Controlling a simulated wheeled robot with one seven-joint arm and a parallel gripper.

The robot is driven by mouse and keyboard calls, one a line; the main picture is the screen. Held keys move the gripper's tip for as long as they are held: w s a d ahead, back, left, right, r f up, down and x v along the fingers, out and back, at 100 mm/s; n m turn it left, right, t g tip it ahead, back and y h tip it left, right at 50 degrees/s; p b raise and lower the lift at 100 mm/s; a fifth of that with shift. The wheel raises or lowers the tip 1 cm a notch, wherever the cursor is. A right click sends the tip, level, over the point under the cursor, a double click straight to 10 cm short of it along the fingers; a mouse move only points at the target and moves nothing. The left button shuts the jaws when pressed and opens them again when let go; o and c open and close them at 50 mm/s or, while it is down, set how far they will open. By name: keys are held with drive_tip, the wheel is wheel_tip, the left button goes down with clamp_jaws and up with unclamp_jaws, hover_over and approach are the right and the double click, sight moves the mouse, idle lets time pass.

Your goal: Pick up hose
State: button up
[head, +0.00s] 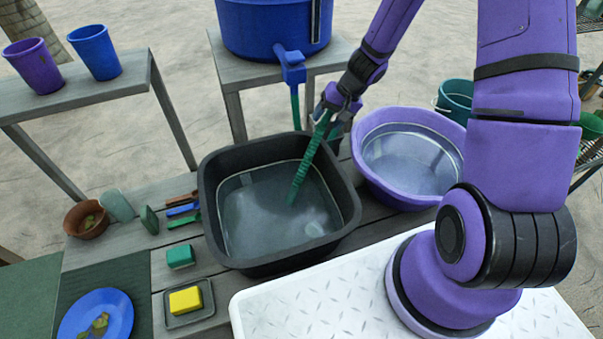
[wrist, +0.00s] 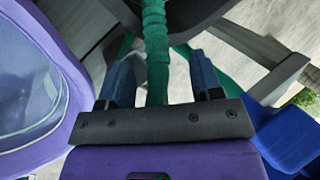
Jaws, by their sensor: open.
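The green ribbed hose (head: 309,160) slants down from near my gripper into the black basin (head: 213,200), its lower end at the water. My gripper (head: 333,106) is at the upper part of the hose, near the blue tap (head: 291,68). In the wrist view, the hose (wrist: 156,45) runs between the two open blue fingers of my gripper (wrist: 160,80). Gaps show on both sides of it, so the fingers do not appear to press on it. The hose's upper end is hidden behind my gripper.
A purple tub (head: 372,185) of water stands right of the basin. A blue barrel (head: 262,30) sits on a stand behind. Brushes, a green sponge (head: 181,256), a yellow sponge (head: 186,300) and a blue plate (head: 72,322) lie left of the basin.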

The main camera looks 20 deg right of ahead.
sight(323, 126)
drive_tip(key=shift+x, duration=2.55)
drive_tip(key=shift+s+d, duration=0.1)
drive_tip(key=shift+d, duration=0.05)
drive_tip(key=c, duration=1)
drive_tip(key=shift+o, duration=0.2)
wheel_tip(323, 126, up, 10)
drive_tip(key=shift+f, duration=0.1)
drive_tip(key=w+d+r, duration=0.3)
drive_tip(key=d+r, duration=0.2)
drive_tip(key=r, duration=0.2)
drive_tip(key=shift+w+d+r, duration=0.2)
drive_tip(key=shift+w+r, duration=0.1)
drive_tip(key=shift+w, duration=0.1)
